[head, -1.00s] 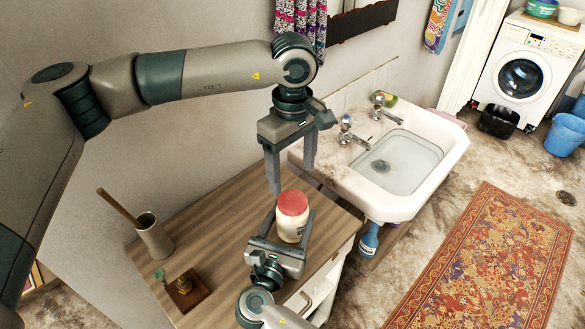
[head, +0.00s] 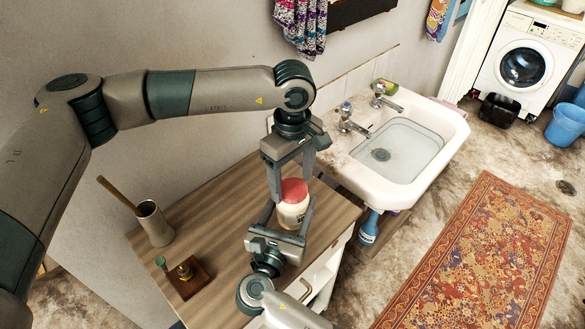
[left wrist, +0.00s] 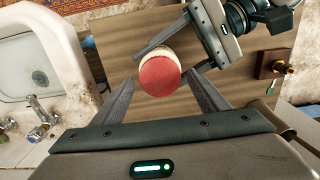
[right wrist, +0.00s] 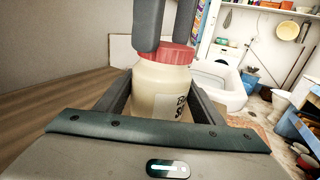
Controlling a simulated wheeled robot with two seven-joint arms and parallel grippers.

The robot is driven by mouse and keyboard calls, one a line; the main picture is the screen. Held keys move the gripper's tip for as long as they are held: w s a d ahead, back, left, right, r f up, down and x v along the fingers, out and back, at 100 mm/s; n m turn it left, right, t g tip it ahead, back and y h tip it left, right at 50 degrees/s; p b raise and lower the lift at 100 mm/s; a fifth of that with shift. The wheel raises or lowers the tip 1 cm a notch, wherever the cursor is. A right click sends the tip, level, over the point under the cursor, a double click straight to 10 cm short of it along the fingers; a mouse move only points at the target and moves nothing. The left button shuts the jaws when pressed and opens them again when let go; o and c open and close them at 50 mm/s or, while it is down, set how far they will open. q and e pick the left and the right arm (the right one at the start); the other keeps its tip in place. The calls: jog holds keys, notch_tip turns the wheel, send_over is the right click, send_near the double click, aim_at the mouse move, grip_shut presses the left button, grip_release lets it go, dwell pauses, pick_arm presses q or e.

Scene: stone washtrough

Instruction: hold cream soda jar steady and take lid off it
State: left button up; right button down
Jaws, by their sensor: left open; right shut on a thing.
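The cream soda jar (head: 291,214) stands upright on the wooden cabinet top, cream-coloured with a dark-lettered label. Its red lid (head: 293,191) is on top of it; the lid also shows in the left wrist view (left wrist: 160,76). My right gripper (head: 288,207) is shut on the jar's body from the front; its fingers flank the jar in the right wrist view (right wrist: 160,105). My left gripper (head: 290,198) points down from above, open, with its fingers apart near the lid. In the left wrist view the lid lies just beyond the fingertips, slightly off centre.
A cup with a wooden stick (head: 154,224) and a small wooden block with a brass piece (head: 185,275) stand on the left of the wooden top (head: 222,215). A white sink (head: 440,150) with taps adjoins at right. A patterned rug (head: 475,260) covers the floor.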

pick_arm(q)
jog(key=shift+f, duration=0.5)
jog(key=c, duration=1.1)
jog(key=n, duration=0.6)
jog(key=shift+n, duration=0.4)
jog(key=n, duration=0.6)
jog(key=shift+r, duration=0.1)
jog(key=shift+r, duration=0.2)
jog(key=shift+r, duration=0.7)
jog(key=shift+r, duration=0.25)
